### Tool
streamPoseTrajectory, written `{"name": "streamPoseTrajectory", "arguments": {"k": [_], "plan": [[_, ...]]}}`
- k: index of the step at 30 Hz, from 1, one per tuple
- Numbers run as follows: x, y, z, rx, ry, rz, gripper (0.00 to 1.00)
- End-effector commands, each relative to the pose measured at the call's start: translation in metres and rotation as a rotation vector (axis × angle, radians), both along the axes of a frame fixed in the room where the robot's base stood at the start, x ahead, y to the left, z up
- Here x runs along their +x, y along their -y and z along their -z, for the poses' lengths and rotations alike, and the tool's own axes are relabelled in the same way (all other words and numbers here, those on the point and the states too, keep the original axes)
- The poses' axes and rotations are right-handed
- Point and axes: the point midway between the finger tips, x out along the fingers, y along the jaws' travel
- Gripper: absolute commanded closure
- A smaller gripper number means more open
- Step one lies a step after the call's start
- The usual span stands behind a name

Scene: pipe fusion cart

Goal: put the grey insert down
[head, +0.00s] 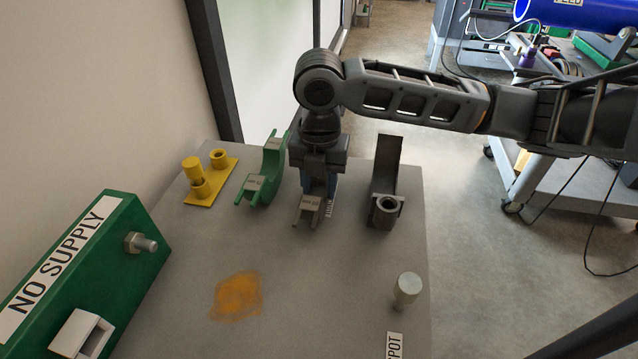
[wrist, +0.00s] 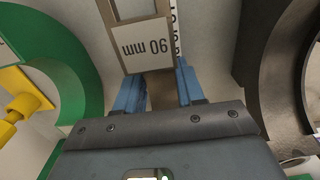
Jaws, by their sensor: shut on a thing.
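The grey insert (head: 308,208), a block marked "90 mm", is in my gripper (head: 318,190), which points down over the grey table top. In the wrist view, the insert (wrist: 146,42) shows its label just beyond the blue fingers of my gripper (wrist: 160,85), and part of it lies between them. The insert is low over or on the table; I cannot tell whether it touches. My gripper hides its rear part. Printed lettering on the table shows right beside it.
A green half-ring saddle (head: 271,170) stands close left, a dark grey one (head: 384,165) close right. A yellow block with pegs (head: 209,186) is farther left. A green "NO SUPPLY" box (head: 105,265) and a metal cylinder (head: 407,289) stand nearer.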

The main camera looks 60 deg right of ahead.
Motion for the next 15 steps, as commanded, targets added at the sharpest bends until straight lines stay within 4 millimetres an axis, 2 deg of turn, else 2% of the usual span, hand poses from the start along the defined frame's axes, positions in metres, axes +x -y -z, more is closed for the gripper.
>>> {"name": "streamPoseTrajectory", "arguments": {"k": [12,13,15], "plan": [[0.0003,0.0003,0.0089,-0.002,0.002,-0.001,1.00],[0.0002,0.0002,0.0092,-0.001,0.000,-0.001,0.61],[0.0002,0.0002,0.0082,-0.001,0.000,-0.001,0.54]]}}
